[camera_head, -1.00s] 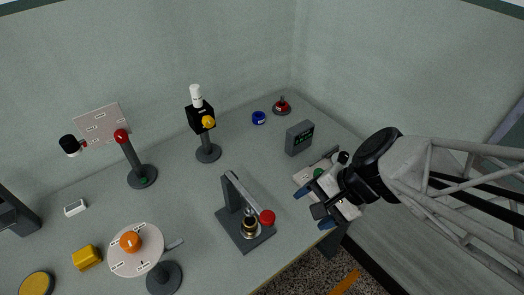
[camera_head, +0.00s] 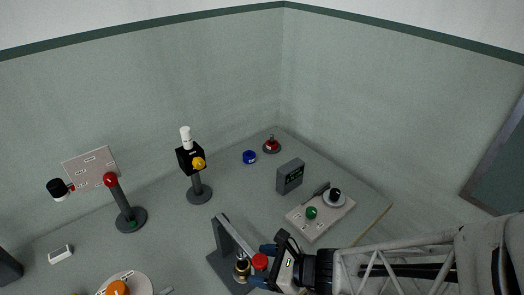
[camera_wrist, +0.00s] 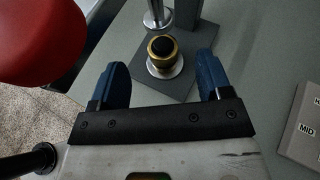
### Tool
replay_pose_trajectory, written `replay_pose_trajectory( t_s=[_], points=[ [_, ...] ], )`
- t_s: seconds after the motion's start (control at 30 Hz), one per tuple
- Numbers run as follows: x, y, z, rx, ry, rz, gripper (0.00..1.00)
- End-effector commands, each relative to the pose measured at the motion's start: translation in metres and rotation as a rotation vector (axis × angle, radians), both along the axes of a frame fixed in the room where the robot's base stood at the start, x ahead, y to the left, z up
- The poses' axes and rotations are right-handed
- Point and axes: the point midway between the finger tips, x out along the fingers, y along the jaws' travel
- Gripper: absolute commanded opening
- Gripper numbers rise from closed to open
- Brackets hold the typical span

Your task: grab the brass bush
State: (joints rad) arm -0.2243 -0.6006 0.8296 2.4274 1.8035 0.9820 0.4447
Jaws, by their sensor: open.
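The brass bush (camera_wrist: 163,48) is a small gold ring with a dark centre, on a round silver seat on the grey base of a press-like stand. In the head view the bush (camera_head: 241,268) sits at the foot of this stand, just left of my gripper. My gripper (camera_head: 260,267) is open, its blue fingers pointing toward the bush. In the wrist view the open fingers (camera_wrist: 162,75) lie to either side, with the bush centred just beyond their tips. The gap between them is empty. A silver plunger (camera_wrist: 157,18) hangs above the bush.
The stand's lever has a red knob (camera_head: 260,261), which looms large and close at the left in the wrist view (camera_wrist: 38,38). A white panel (camera_head: 320,215) with a green button and black knob lies right of the stand. Free table lies behind the stand.

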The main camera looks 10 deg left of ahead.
Motion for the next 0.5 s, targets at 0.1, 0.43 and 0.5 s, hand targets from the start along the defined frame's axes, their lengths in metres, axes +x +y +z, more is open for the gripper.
replay_pose_trajectory(
  t_s=[0.1,0.43,0.5],
  points=[
    [0.0009,0.0010,-0.0091,0.027,0.043,-0.052,0.72],
    [0.0020,0.0009,-0.0132,0.041,0.064,-0.081,0.72],
    [0.0019,0.0010,-0.0131,0.041,0.063,-0.080,0.72]
  ],
)
